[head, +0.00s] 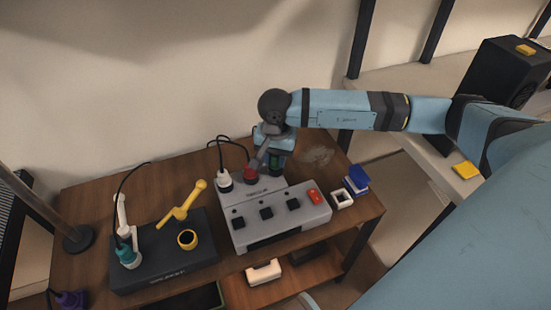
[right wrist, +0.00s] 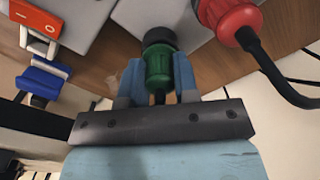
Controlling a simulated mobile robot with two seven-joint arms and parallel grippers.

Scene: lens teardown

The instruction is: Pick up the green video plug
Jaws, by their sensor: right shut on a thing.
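The green video plug (head: 276,163) is at the back right of the grey switch box (head: 290,223). My right gripper (head: 274,148) comes down over it from above and is shut on it. In the right wrist view, the green plug (right wrist: 158,68) with a black end lies between the two blue fingers (right wrist: 159,82). The black end points toward the grey box, and I cannot tell whether it touches it. My left gripper is not in view.
A red plug (head: 250,174) and a white plug (head: 224,180) stand close by on the box's back ledge. A dark unit (head: 163,265) with a teal plug (head: 128,255) and yellow parts (head: 187,239) is at left. A blue block (head: 356,182) and white square (head: 342,198) lie right.

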